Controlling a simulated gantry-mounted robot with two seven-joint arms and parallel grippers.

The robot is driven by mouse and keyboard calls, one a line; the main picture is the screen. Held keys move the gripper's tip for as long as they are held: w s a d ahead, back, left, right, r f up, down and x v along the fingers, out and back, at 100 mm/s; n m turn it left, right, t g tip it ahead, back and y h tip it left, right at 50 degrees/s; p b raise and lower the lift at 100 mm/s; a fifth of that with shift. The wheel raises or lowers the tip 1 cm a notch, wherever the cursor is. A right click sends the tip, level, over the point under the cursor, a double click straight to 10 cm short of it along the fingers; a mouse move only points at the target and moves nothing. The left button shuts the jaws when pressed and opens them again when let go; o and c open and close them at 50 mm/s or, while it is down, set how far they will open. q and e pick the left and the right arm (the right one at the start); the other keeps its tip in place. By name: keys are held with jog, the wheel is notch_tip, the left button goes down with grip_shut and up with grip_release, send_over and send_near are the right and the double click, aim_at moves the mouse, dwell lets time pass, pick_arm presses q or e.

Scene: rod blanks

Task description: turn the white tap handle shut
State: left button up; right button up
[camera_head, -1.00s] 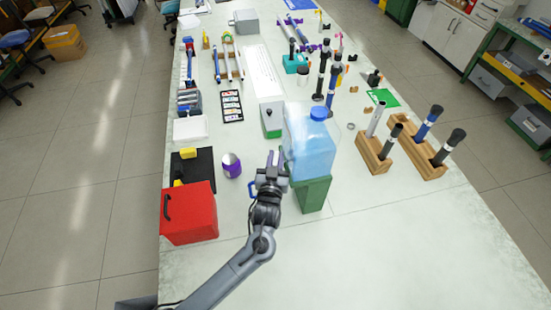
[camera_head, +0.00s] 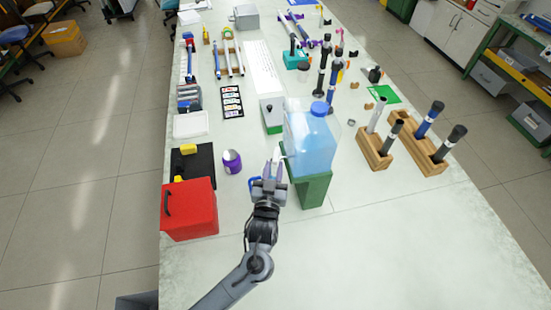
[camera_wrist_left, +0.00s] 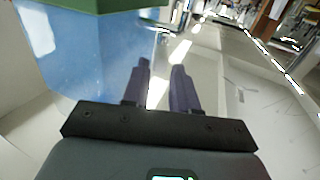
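A clear blue water container (camera_head: 311,140) with a blue cap stands on a green stand (camera_head: 313,188). A small white piece, probably the tap handle (camera_head: 282,149), shows at the container's left side, just beyond my left gripper (camera_head: 273,164). My left gripper is beside the container and appears open, with a gap between its fingers. In the left wrist view, the fingers of the gripper (camera_wrist_left: 160,83) are apart, and the container (camera_wrist_left: 85,50) is at the left. I cannot make out the tap handle there. My right gripper is not in view.
A red box (camera_head: 188,208), a purple can (camera_head: 232,161) and a black mat (camera_head: 206,160) lie to the left. Wooden holders (camera_head: 375,150) with rods stand to the right. A white-topped green box (camera_head: 271,113) is behind. The near right of the table is clear.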

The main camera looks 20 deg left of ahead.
pick_arm(q)
jog(key=shift+v, duration=2.65)
